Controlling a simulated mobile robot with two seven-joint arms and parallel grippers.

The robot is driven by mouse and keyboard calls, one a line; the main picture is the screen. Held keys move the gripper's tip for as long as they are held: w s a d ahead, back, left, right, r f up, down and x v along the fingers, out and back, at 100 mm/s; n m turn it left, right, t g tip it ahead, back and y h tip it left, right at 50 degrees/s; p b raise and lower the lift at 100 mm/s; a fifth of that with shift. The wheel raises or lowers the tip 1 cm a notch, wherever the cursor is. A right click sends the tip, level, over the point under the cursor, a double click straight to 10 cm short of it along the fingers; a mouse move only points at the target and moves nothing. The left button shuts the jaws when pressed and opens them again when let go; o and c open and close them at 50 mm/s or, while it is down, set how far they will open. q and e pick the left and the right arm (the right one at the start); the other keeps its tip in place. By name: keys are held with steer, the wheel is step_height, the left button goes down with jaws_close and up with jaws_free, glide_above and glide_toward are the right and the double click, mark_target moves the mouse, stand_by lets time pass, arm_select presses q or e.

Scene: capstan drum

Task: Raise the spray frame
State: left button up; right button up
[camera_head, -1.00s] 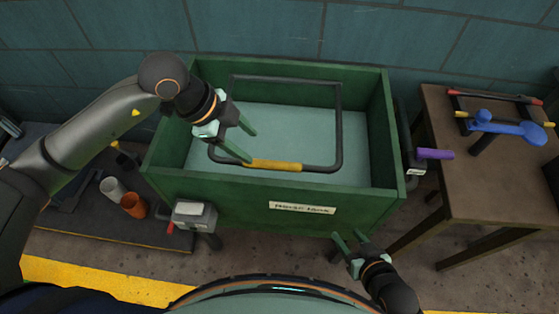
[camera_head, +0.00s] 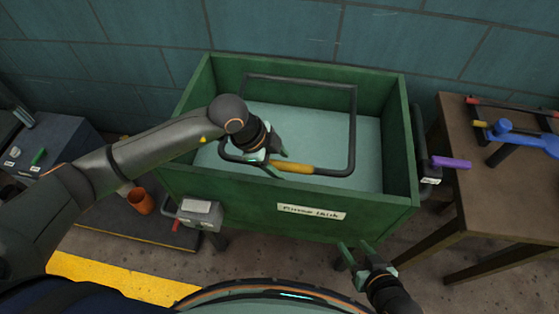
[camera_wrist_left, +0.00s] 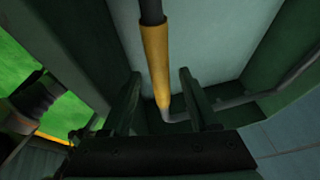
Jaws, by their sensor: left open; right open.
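The spray frame is a dark tube loop (camera_head: 352,120) lying in the green tank (camera_head: 250,205), with a yellow grip (camera_head: 293,168) on its front bar. My left gripper (camera_head: 277,163) is open at the left end of the yellow grip. In the left wrist view the yellow grip (camera_wrist_left: 156,60) runs down toward the gap between the open fingers of my left gripper (camera_wrist_left: 160,88); I cannot tell whether they touch it. My right gripper (camera_head: 357,250) is open and empty in front of the tank, low and to the right.
A grey box with a red lever (camera_head: 200,212) is on the tank's front left. A purple handle (camera_head: 452,162) sticks out at its right side. A brown table (camera_head: 475,185) with a blue tool (camera_head: 510,135) stands at the right. An orange cup (camera_head: 140,201) stands at the left.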

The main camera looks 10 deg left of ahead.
arm_select(q)
jaws_close()
stand_by(0.5)
stand_by(0.9)
